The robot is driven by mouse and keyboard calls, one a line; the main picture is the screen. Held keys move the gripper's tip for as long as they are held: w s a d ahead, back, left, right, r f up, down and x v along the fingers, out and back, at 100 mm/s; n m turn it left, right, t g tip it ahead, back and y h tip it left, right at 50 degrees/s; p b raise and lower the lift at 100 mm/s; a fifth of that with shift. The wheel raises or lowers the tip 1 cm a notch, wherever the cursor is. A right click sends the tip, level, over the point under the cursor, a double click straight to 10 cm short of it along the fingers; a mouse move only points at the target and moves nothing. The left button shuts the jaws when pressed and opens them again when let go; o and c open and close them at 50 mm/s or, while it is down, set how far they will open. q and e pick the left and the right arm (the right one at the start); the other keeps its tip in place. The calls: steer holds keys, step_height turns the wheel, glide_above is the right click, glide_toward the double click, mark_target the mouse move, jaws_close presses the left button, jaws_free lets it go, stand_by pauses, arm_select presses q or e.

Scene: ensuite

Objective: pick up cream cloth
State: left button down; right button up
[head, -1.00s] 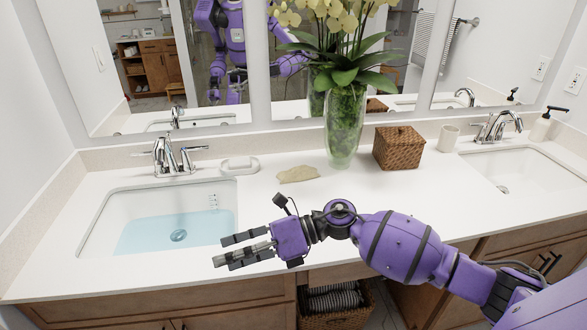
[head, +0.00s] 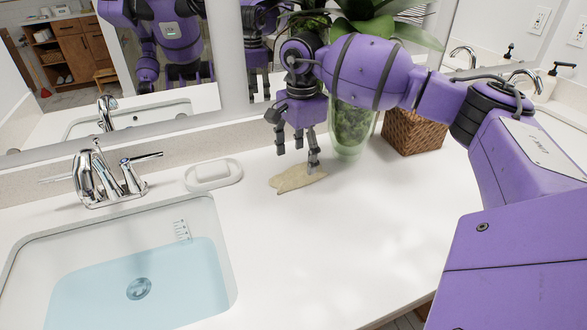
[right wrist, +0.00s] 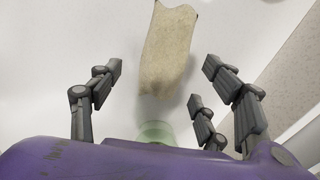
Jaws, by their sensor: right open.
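The cream cloth (head: 294,180) lies crumpled on the white counter, right of the soap dish in the head view. In the right wrist view the cloth (right wrist: 168,50) shows beyond and between the spread fingers. My right gripper (head: 298,160) points down over the cloth, its fingers open and empty. In the wrist view the right gripper (right wrist: 160,85) has fingers on both sides, apart from the cloth. In the head view a fingertip overlaps the cloth's back edge; I cannot tell if it touches. My left gripper is not in view.
A glass vase (head: 350,130) with green filling stands just behind my right gripper, beside a wicker box (head: 412,132). A soap dish (head: 214,176) and chrome faucet (head: 100,175) stand left, behind the sink (head: 222,268) holding water. The counter (head: 330,240) in front of the cloth is clear.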

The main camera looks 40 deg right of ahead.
mark_target(298, 170)
steer(key=f, duration=0.5)
steer(key=shift+w+p, duration=0.3)
steer(key=shift+w, duration=0.1)
steer(key=c, duration=1.1)
